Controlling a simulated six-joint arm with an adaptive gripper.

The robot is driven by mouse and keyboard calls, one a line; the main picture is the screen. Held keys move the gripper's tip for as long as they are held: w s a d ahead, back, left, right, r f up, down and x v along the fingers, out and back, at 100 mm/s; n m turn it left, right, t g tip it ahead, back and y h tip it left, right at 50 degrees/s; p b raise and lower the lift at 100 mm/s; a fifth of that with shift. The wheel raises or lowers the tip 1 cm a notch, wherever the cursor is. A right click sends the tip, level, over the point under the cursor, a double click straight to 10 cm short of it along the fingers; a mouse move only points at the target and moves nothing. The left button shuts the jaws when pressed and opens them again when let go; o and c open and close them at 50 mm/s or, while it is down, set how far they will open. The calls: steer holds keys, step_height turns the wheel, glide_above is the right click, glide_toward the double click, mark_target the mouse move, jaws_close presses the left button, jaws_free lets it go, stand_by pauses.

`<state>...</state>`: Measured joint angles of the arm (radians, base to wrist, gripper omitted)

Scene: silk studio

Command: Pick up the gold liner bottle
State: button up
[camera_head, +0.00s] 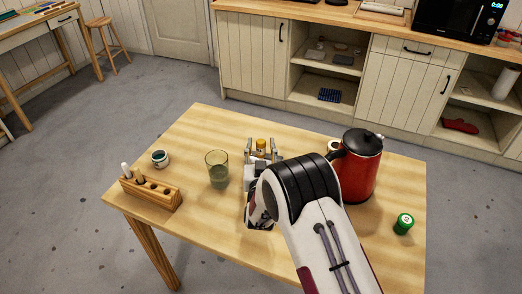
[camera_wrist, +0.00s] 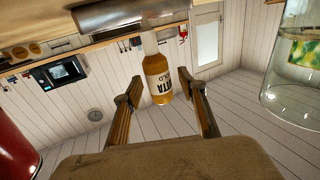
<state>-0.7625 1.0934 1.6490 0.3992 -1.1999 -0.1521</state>
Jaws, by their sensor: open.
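The gold liner bottle (camera_head: 261,145) stands on the wooden table, its gold top showing between my gripper's fingers in the head view. In the wrist view, which looks upside down, the bottle (camera_wrist: 157,82) has a gold part with dark lettering and a pale part. My gripper (camera_head: 262,147) is open, one finger on each side of the bottle. The fingers (camera_wrist: 161,80) also show in the wrist view, with visible gaps between each finger and the bottle. The bottle's lower part is hidden by my gripper in the head view.
Right of my gripper stands a red pot (camera_head: 360,172) with a black lid, with a green-topped jar (camera_head: 404,222) farther right. Left are a glass (camera_head: 217,172), a small jar (camera_head: 160,158) and a wooden rack (camera_head: 152,192). The table's (camera_head: 205,235) front left is clear.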

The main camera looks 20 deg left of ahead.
steer(key=shift+c, duration=0.4)
jaws_close()
steer(key=shift+r, duration=0.15)
steer(key=shift+r, duration=4.85)
